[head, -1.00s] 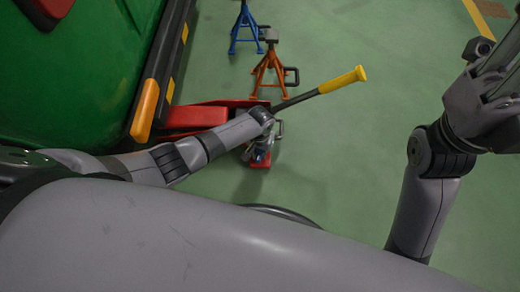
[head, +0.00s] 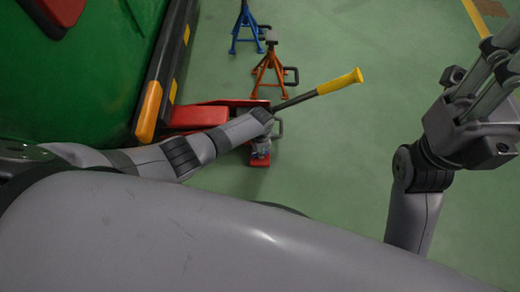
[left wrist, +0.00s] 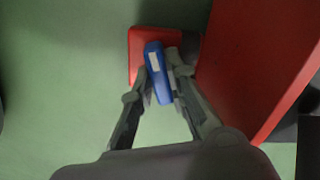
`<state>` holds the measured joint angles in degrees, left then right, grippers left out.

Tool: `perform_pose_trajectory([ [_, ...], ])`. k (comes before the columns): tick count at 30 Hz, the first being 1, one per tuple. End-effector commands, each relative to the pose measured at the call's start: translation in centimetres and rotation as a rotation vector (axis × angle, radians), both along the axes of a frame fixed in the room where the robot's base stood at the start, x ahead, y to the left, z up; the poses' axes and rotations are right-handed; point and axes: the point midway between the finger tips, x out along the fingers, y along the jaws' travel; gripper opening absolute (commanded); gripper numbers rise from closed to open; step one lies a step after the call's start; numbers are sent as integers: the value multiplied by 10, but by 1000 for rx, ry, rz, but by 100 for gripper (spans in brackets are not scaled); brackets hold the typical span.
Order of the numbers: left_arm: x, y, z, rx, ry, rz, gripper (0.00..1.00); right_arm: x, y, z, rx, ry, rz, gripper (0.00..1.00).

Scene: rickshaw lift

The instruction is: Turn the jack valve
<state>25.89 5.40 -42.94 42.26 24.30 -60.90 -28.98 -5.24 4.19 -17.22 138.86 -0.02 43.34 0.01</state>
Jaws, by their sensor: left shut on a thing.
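The red floor jack (head: 215,103) lies on the green floor, with its long handle (head: 315,93) with a yellow grip pointing up to the right. The blue jack valve (left wrist: 156,65) shows in the left wrist view over a red part of the jack. My left gripper (left wrist: 158,78) has its two fingers closed on either side of the valve. In the head view my left gripper (head: 260,150) is small, beside the jack and below the handle's base. My right gripper (head: 490,95) is raised at the right edge, and its fingertips cannot be made out.
A green vehicle body (head: 75,75) with a black edge and an orange marker (head: 147,110) stands at the left. An orange jack stand (head: 270,65) and a blue jack stand (head: 243,28) stand beyond the jack. The floor between the handle and my right arm is clear.

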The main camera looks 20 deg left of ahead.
Motion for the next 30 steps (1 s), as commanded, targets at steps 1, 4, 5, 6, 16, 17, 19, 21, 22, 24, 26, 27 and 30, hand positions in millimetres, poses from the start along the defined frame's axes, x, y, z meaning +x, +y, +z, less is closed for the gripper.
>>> perform_pose_trajectory([
  [1, 0, 0, 0, 0, 0, -38, 0, 0, 0, 0, 1, 1, 0, 40],
  [4, 0, 0, 0, 0, 0, -115, 0, 0, 0, -2, 1, 8, 0, 40],
  [5, 0, 0, 0, 0, 0, -137, 0, 0, 0, -3, 1, 10, 0, 40],
  [6, 0, 0, 0, -1, -1, -163, 0, 0, 0, -4, 1, 13, 1, 40],
  [16, 0, -1, 0, -1, 0, -309, 0, 1, 0, -4, -2, 16, 1, 40],
  [17, 0, -1, 0, -1, 0, -317, 0, 1, 0, -4, -2, 16, 1, 40],
  [19, 0, -1, 0, -1, 0, -329, 0, 1, 0, -4, -2, 16, 1, 40],
  [21, 0, -1, 0, -1, 0, -337, 0, 1, 0, -4, -2, 16, 1, 40],
  [22, 0, -1, 0, -1, 0, -339, 0, 1, 0, -4, -2, 16, 1, 40],
  [24, 0, -1, 0, -1, 0, -343, 0, 1, 0, -4, -2, 16, 1, 40],
  [26, 0, -1, 0, -1, 0, -345, 0, 1, 0, -4, -2, 16, 0, 40],
  [27, 0, -1, 0, -1, 0, -345, 0, 1, 0, -4, -2, 16, 0, 40],
  [30, 0, -1, 0, -1, 0, -345, 0, 1, 0, -4, -3, 15, 0, 40],
])
